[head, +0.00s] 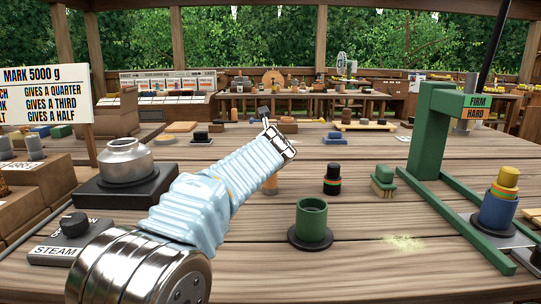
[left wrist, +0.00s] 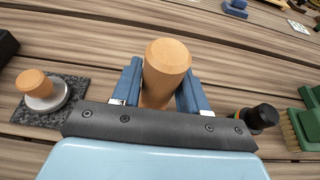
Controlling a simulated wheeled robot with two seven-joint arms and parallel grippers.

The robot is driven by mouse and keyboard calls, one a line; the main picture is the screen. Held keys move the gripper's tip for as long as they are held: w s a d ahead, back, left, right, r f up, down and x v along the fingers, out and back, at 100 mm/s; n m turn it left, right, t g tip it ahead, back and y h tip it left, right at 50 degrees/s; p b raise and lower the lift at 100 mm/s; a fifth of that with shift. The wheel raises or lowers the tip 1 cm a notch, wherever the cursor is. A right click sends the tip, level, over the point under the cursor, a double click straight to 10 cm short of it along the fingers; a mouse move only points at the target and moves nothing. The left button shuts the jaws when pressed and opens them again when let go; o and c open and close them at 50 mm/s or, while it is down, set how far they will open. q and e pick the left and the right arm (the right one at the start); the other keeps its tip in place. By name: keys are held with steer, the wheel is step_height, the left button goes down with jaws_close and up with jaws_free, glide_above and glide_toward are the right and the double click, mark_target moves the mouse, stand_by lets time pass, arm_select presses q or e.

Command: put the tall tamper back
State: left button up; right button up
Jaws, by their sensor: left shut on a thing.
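My left gripper (left wrist: 160,92) is shut on a wooden cylinder, which looks like the tall tamper (left wrist: 166,66), between its blue fingers. In the head view the left gripper (head: 266,117) is at the end of the pale blue arm, over the middle of the table. A wooden piece (head: 271,184) shows just below the arm there, probably the tamper's lower part. Whether it touches the table is unclear. A shorter wooden-handled tamper (left wrist: 37,86) with a metal foot stands on a dark speckled mat (left wrist: 70,88), left of the gripper. My right gripper is not in view.
A black cylinder with coloured bands (head: 332,180) and a green brush (head: 383,181) stand right of the gripper. A green cup (head: 311,217) stands nearer. A green press frame (head: 428,130) and blue cup (head: 497,210) are at right, a metal pot (head: 125,160) at left.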

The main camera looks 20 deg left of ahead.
arm_select(q)
steer(key=o, duration=1.2)
steer(key=shift+r, duration=0.1)
steer(key=shift+s+d, duration=0.2)
steer(key=shift+s, duration=0.15)
steer(key=b+v, duration=0.2)
steer(key=v, duration=0.9)
steer(key=shift+s+r+b, duration=0.1)
steer(key=shift+s+b, duration=0.05)
steer(key=shift+b, duration=0.2)
